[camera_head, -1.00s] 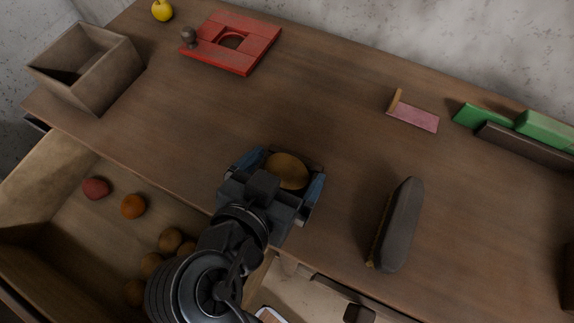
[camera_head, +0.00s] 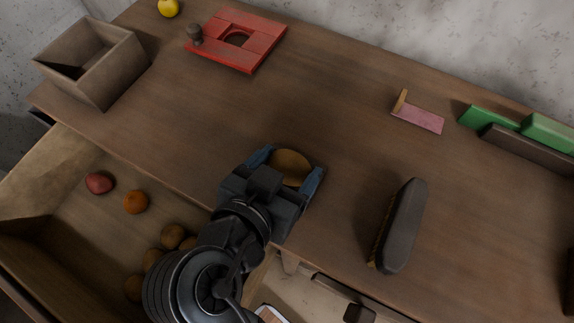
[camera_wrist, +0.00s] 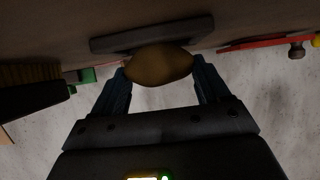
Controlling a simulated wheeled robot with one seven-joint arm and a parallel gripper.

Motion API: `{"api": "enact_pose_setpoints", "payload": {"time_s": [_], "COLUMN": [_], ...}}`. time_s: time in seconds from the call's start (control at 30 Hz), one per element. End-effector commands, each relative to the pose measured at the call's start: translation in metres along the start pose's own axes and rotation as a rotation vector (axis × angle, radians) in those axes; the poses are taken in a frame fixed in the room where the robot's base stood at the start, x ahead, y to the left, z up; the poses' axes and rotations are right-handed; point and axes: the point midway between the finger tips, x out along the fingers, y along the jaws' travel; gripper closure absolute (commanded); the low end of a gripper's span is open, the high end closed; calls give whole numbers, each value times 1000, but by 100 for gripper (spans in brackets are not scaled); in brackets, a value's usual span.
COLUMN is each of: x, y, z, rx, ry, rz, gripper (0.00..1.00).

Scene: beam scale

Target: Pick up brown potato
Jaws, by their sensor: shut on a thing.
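A brown potato (camera_head: 290,166) is between the blue fingers of my gripper (camera_head: 287,172) in the head view, over the table near its front edge. In the wrist view the potato (camera_wrist: 159,64) sits between the two fingertips of my gripper (camera_wrist: 160,72), both touching its sides. Behind it in the wrist view is a grey flat bar-like thing (camera_wrist: 110,43). I cannot tell exactly how high the potato is above the tabletop. More brown round things (camera_head: 172,237) lie in the open drawer at the lower left, partly hidden by my arm.
The open drawer (camera_head: 60,150) also holds a red fruit (camera_head: 99,183) and an orange one (camera_head: 135,202). A grey box (camera_head: 118,75), red board (camera_head: 262,45), pink piece (camera_head: 417,119), green blocks (camera_head: 488,118) and a brush (camera_head: 404,228) stand on the table (camera_head: 330,95). The table's middle is clear.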

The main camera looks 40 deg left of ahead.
Motion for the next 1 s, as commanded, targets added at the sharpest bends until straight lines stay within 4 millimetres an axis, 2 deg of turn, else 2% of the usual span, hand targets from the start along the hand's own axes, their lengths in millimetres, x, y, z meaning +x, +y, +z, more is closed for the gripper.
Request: {"api": "enact_pose_setpoints", "payload": {"time_s": [0.23, 0.5, 0.67, 0.73, 1.0], "x": [-17, -53, -74, -79, -84], "y": [0, 62, 93, 97, 108], "z": [-34, -52, -65, -71, -73], "rx": [8, 6, 4, -2, 1], "ry": [5, 1, 1, -2, 0], "rz": [-1, 3, 3, 4, 1], "gripper": [57, 57, 57, 57, 57]}}
